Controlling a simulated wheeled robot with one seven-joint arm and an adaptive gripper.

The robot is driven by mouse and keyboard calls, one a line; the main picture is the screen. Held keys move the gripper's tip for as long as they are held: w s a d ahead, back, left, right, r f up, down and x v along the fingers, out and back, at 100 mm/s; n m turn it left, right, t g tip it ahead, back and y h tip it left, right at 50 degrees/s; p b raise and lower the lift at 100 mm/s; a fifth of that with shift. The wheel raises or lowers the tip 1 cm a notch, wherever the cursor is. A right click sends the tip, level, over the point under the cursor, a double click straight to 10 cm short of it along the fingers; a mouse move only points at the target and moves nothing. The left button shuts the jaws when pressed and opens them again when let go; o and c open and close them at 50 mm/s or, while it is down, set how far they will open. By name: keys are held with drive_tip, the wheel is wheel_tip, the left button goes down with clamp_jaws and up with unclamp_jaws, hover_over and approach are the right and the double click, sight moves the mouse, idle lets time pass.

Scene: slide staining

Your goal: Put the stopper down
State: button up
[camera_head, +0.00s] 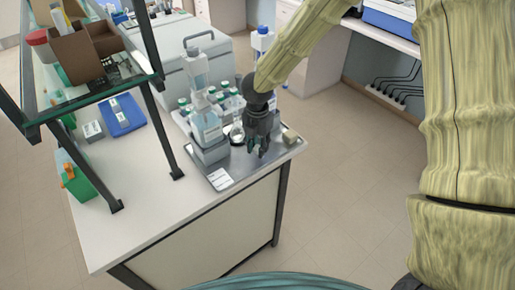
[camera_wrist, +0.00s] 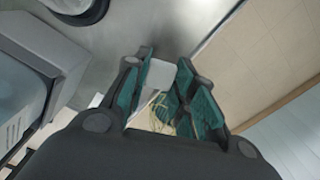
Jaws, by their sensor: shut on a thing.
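My gripper (camera_head: 262,148) is over the right part of a grey metal tray (camera_head: 243,176), pointing down. In the wrist view, my gripper (camera_wrist: 166,66) has its teal-padded fingers on both sides of a pale grey, blocky piece, which I take to be the stopper (camera_wrist: 160,74). Its lower part and the contact with the fingers are partly hidden. The stopper cannot be made out in the head view, behind the dark fingers. Whether it touches the tray is unclear.
Clear bottles (camera_head: 208,128) stand left of my gripper, with several small capped bottles (camera_head: 228,98) behind. A small tan block (camera_head: 290,136) sits at the tray's right corner. White labels (camera_head: 219,179) lie at the front. A glass shelf (camera_head: 100,88) rises at left.

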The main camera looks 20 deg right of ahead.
sight(257, 146)
drive_tip(key=shift+w, duration=0.45)
drive_tip(key=shift+f+p, duration=0.95)
drive_tip(key=shift+f, duration=0.85)
drive_tip(key=shift+f, duration=0.2)
drive_tip(key=o, duration=0.7)
drive_tip(key=shift+r, duration=0.1)
wheel_tip(257, 146, up, 12)
drive_tip(key=b, duration=0.2)
drive_tip(key=shift+r+b, duration=0.15)
drive_tip(key=shift+b, duration=0.2)
